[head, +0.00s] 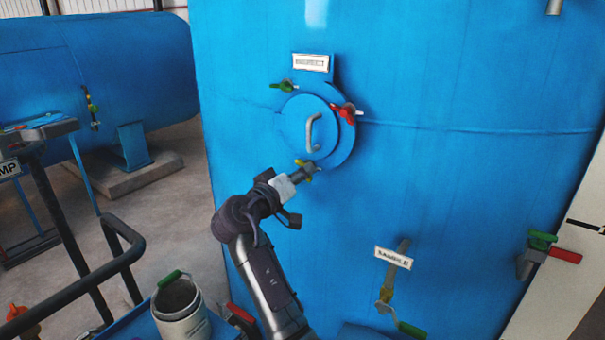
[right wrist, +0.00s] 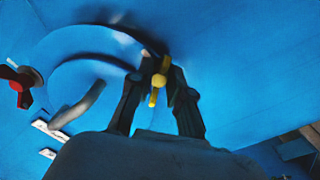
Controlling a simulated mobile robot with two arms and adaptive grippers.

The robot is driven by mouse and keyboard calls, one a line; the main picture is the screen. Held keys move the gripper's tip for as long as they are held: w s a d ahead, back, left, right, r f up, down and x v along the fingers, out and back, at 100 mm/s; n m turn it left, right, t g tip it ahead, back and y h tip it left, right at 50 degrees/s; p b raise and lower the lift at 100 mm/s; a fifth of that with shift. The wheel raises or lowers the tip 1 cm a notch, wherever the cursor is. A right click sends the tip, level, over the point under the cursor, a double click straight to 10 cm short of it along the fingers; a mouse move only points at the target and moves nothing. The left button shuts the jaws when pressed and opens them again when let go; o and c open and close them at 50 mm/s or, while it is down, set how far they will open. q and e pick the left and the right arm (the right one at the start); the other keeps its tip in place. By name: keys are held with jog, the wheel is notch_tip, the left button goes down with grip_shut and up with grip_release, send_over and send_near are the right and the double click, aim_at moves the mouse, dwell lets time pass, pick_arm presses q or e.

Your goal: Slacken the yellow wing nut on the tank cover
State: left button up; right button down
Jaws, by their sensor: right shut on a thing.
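The yellow wing nut (head: 309,166) sits at the bottom edge of the round blue tank cover (head: 296,128). In the right wrist view the yellow wing nut (right wrist: 159,81) shows between my fingers. My right gripper (head: 303,172) is shut on it, coming from below; in the right wrist view its dark fingers (right wrist: 158,85) stand on both sides of the nut. A green wing nut (head: 286,86) is at the cover's upper left and a red one (head: 346,113) at its upper right. The red one also shows in the right wrist view (right wrist: 18,84). My left gripper is not in view.
A grey handle (head: 312,132) stands out from the cover. A sample valve (head: 387,292) with a label is at lower right, another valve (head: 536,254) farther right. A pot (head: 181,306) and a black rail (head: 85,285) are at lower left.

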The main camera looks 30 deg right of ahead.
jog(key=n+p, duration=0.1)
jog(key=n, duration=0.3)
jog(key=shift+s+r, duration=0.1)
jog(key=c, duration=1.4)
grip_release()
jog(key=shift+d, duration=0.1)
jog(key=shift+o, duration=0.2)
jog(key=shift+d, duration=0.1)
